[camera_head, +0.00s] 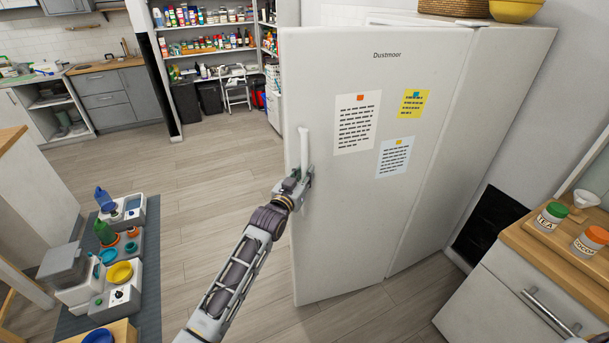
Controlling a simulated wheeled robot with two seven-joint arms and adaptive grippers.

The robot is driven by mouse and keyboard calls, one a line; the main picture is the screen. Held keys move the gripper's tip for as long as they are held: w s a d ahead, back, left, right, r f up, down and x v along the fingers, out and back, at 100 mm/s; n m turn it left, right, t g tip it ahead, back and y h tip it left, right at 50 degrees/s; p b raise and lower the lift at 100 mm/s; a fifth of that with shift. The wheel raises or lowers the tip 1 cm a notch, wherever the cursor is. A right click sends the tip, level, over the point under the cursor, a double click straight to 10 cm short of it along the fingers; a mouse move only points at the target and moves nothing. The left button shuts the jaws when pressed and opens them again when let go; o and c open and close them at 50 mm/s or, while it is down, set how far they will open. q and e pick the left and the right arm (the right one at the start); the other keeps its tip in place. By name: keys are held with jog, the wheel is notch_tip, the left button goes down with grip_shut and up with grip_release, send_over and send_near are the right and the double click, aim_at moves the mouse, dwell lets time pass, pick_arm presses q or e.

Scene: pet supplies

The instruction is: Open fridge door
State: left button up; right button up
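The white fridge door (345,225) faces me at the right of centre, with "Dustmoor" printed near its top. The gripper hides that part of the handle.
Paper notes (357,123) hang on the door. A basket (453,7) and a yellow bowl (515,9) sit on the fridge. A wooden-topped counter (555,258) with jars stands at right. The floor (190,200) left of the door is clear.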

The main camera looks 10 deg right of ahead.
pick_arm(q)
jog(key=o, duration=0.3)
jog(key=shift+s+a+f, duration=0.1)
jog(key=shift+v, duration=5.9)
